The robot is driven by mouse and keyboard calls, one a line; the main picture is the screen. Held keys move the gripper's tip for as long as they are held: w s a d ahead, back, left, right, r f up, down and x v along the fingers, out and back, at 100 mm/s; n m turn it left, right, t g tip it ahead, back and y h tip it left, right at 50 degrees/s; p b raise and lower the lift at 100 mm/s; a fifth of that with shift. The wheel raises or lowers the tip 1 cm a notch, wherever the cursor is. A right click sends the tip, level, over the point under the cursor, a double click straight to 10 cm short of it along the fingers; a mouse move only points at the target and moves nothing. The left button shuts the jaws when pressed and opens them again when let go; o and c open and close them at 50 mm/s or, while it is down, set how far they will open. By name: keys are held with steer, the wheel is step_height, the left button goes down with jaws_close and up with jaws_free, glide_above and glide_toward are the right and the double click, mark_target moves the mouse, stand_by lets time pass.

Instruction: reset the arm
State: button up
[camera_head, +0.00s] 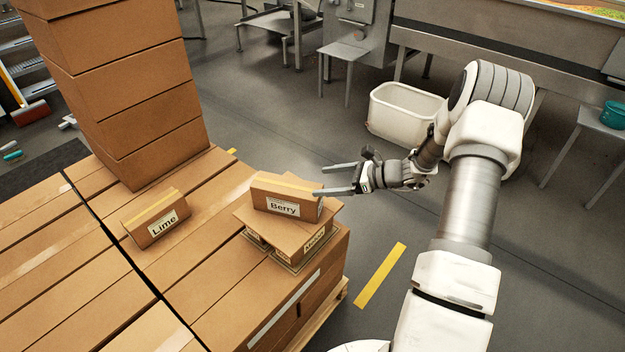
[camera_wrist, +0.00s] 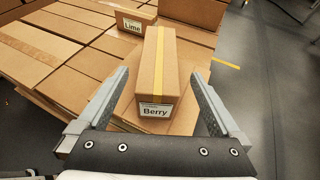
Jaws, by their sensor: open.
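My gripper (camera_head: 338,179) is open and empty, at the right end of the Berry box in the head view. In the wrist view its two fingers (camera_wrist: 157,103) are spread wide, with the Berry box (camera_wrist: 155,75) showing ahead between them. The Berry box (camera_head: 285,196) is a small brown carton with a yellow tape strip and a white label. It lies on top of other cartons, one with a partly hidden label (camera_head: 314,240). My white arm comes in from the lower right.
A Lime box (camera_head: 157,218) sits left on the wide carton stack (camera_head: 200,262). A tall carton pile (camera_head: 130,95) rises behind it. A white bin (camera_head: 403,110) stands on the floor behind my arm. Grey floor (camera_head: 345,290) is clear right of the stack.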

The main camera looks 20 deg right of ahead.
steer(key=shift+s+d+r, duration=0.15)
steer(key=shift+s+d, duration=0.1)
steer(key=shift+d, duration=0.05)
steer(key=s+a+r+n+g+h, duration=0.1)
steer(key=s+a+r+n+g, duration=0.35)
steer(key=a+r+n, duration=0.35)
steer(key=s+a+r+n+h, duration=0.35)
steer(key=s+r+n, duration=0.3)
steer(key=s, duration=0.25)
steer(key=s+a+r+n+h, duration=0.3)
steer(key=s+r+n+h, duration=0.15)
steer(key=s+r, duration=0.4)
steer(key=s+d+r+n+t+h, duration=0.2)
steer(key=s+d+r+n+t, duration=0.15)
steer(key=s+n, duration=0.3)
step_height(320, 180, up, 14)
steer(key=s+g+p, duration=0.1)
steer(key=p, duration=1.3)
steer(key=shift+d+m+p, duration=0.35)
steer(key=shift+d, duration=0.05)
steer(key=shift+f, duration=0.1)
